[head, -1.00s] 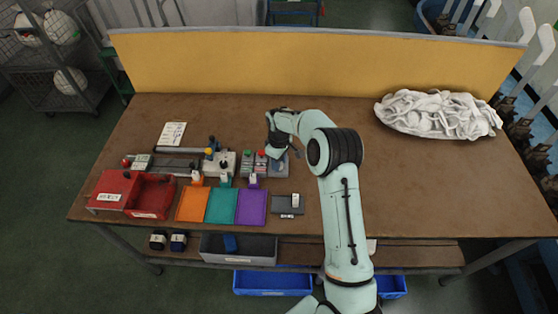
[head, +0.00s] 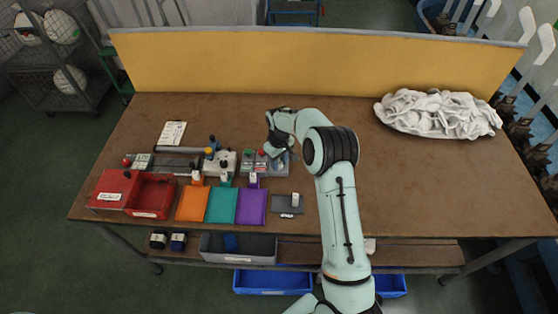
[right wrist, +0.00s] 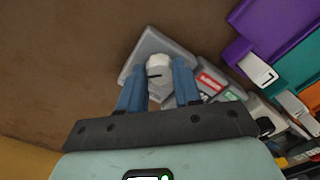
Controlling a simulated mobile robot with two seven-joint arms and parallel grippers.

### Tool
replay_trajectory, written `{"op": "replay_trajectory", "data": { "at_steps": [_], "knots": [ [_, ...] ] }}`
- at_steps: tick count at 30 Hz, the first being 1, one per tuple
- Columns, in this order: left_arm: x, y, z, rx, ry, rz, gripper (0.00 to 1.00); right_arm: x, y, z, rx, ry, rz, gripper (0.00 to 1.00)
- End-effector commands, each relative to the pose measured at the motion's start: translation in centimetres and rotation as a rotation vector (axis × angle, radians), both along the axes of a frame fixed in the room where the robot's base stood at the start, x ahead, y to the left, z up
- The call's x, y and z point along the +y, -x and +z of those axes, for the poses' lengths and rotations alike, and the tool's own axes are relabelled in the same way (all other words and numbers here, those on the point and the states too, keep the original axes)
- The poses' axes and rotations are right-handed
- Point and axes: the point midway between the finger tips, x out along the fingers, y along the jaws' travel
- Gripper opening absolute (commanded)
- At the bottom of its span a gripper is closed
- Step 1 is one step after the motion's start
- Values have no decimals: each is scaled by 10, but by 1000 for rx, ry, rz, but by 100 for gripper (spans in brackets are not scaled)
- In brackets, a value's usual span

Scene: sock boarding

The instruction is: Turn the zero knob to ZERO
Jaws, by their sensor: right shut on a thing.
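The zero knob (right wrist: 157,64) is a pale knob with a dark mark, on top of a grey box (right wrist: 152,42). In the right wrist view it sits between the blue fingers of my right gripper (right wrist: 158,78), which is shut on it. In the head view the grey box (head: 280,170) stands at the right end of the row of devices. My right gripper (head: 279,153) comes down over it there and hides the knob. No ZERO lettering is readable. My left gripper is not in view.
Beside the grey box is a device with green and red buttons (head: 255,160). Orange (head: 193,204), teal (head: 222,206) and purple (head: 252,207) boards lie in front. Red bins (head: 152,196) stand at left. White cloth (head: 438,115) lies at right; the table's middle right is clear.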

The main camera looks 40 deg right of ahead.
Motion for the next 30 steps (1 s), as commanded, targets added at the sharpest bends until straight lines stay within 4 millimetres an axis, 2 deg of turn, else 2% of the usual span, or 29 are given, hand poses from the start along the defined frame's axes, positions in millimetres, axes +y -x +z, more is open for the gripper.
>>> {"op": "replay_trajectory", "data": {
  "at_steps": [2,3,5,13,17,20,30],
  "knots": [
    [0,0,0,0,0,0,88,0,0,0,0,-1,-2,3],
    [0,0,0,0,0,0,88,0,0,0,0,-1,-2,43],
    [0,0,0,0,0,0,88,0,0,0,0,-1,-1,59],
    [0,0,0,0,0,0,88,0,0,0,0,-1,0,59],
    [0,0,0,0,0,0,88,0,-1,8,-2,0,0,59],
    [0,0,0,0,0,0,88,0,-1,24,-4,1,1,59],
    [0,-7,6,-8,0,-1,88,0,-2,100,-5,1,0,59]
  ]
}}
